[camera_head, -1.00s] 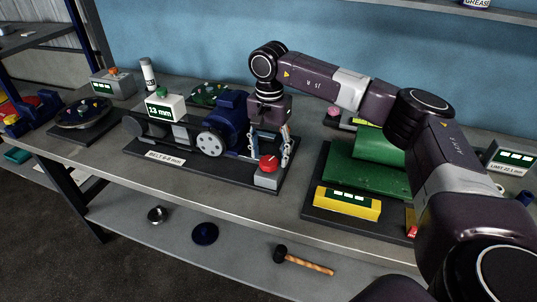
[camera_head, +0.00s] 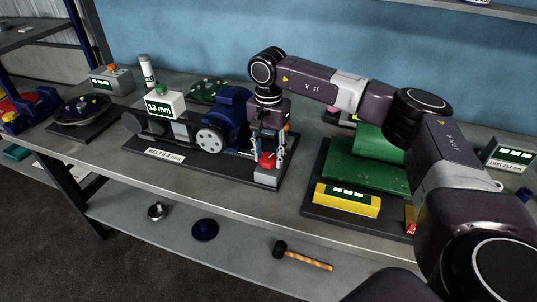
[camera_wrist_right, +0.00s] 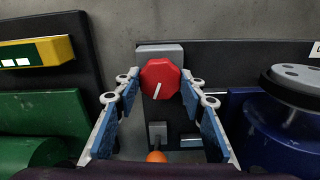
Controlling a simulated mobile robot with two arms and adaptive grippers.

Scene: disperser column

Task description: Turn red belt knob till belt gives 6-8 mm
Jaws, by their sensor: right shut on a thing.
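The red belt knob (camera_head: 267,160) sits on a small grey block at the right end of the belt drive's dark base plate (camera_head: 200,166). In the right wrist view the knob (camera_wrist_right: 160,78) is octagonal with a white pointer line toward the lower left. My right gripper (camera_head: 268,153) points down over it, its fingers (camera_wrist_right: 160,84) shut on the knob from both sides. The belt drive has a blue motor (camera_head: 233,112) and a grey pulley (camera_head: 210,139). A white display (camera_head: 165,103) reads 13 mm. A label (camera_head: 167,155) reads BELT 6-8 mm. My left gripper is out of view.
A green machine with a yellow display box (camera_head: 347,199) stands to the right on its own dark plate. A round turntable (camera_head: 80,110) stands at the left.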

